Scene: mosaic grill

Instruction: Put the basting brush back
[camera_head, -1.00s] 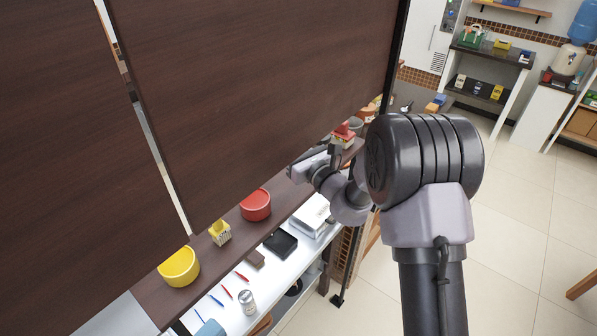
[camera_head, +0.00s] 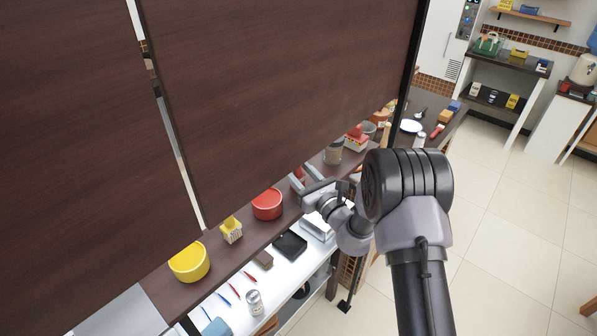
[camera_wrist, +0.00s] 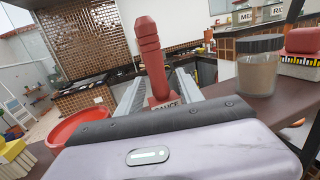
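I cannot make out a basting brush for certain in either view. My gripper (camera_head: 305,178) is over the dark serving ledge (camera_head: 262,238), between the red bowl and a glass jar. In the wrist view its two fingers (camera_wrist: 160,98) are spread, one on each side of a red ribbed bottle (camera_wrist: 151,55) with a sauce label. The bottle stands upright. I cannot tell whether the fingers touch it. In the head view the bottle is mostly hidden by my gripper.
The ledge holds a yellow bowl (camera_head: 188,263), a yellow-topped box (camera_head: 231,231), a red bowl (camera_head: 267,204) and a glass jar (camera_wrist: 258,68). A large dark panel (camera_head: 280,90) hangs above. A lower white shelf (camera_head: 277,269) carries pens, a can and a black tray. Tiled floor is clear at right.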

